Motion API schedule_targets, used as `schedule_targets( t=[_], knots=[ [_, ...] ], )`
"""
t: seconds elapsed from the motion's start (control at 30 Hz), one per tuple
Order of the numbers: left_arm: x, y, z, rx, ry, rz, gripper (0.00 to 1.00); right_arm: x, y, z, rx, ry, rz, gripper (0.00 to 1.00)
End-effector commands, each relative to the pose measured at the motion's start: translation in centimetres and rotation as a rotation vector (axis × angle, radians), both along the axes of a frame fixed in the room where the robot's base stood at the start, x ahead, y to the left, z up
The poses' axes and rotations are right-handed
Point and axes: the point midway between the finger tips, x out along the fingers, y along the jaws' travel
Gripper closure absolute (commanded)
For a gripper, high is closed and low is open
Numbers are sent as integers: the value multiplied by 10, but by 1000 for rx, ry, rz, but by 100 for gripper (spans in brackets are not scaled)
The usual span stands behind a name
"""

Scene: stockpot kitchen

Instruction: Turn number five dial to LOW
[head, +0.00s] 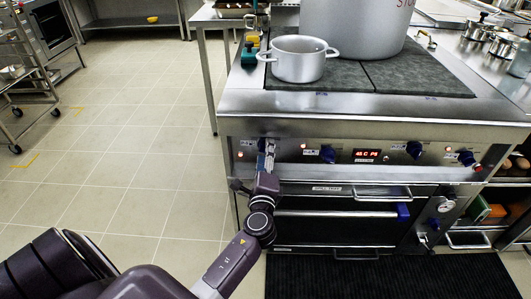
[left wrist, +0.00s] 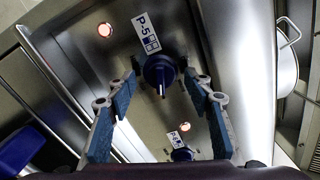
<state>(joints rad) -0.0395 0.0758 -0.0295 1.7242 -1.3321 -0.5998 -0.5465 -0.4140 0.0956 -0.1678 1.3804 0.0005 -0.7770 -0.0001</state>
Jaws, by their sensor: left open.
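The number five dial (left wrist: 158,70) is a dark blue knob beside a white P-5 label (left wrist: 146,32) in the left wrist view. A pale mark on the knob points toward the bottom of that picture. My left gripper (left wrist: 159,79) is open, with one blue-padded finger on each side of the dial; visible gaps separate the tips from it. In the head view my left gripper (head: 266,156) is at the left end of the stove's front panel and mostly covers this dial. I cannot read a LOW mark. My right gripper is not in view.
A second blue dial (left wrist: 183,154) with a P-6 label lies near the fingers. More dials (head: 328,154) line the panel beside a red display (head: 367,155). A small pot (head: 299,62) and a stockpot (head: 357,25) stand on top. Oven handles (head: 381,195) protrude below.

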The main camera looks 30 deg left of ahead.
Motion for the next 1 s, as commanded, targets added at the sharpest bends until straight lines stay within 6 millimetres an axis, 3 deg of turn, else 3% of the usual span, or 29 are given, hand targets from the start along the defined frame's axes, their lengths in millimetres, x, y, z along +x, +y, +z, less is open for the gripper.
schedule_targets(
  t=[0.3,0.5,0.7,1.0],
  knots=[
    [-57,-35,-2,-3,4,-1,53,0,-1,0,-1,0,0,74],
    [-84,-52,-1,-2,3,-1,53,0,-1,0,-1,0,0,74],
    [-94,-58,-1,-1,1,-2,53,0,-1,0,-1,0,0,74],
    [-94,-58,0,-1,1,-1,53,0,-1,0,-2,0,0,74]
  ],
)
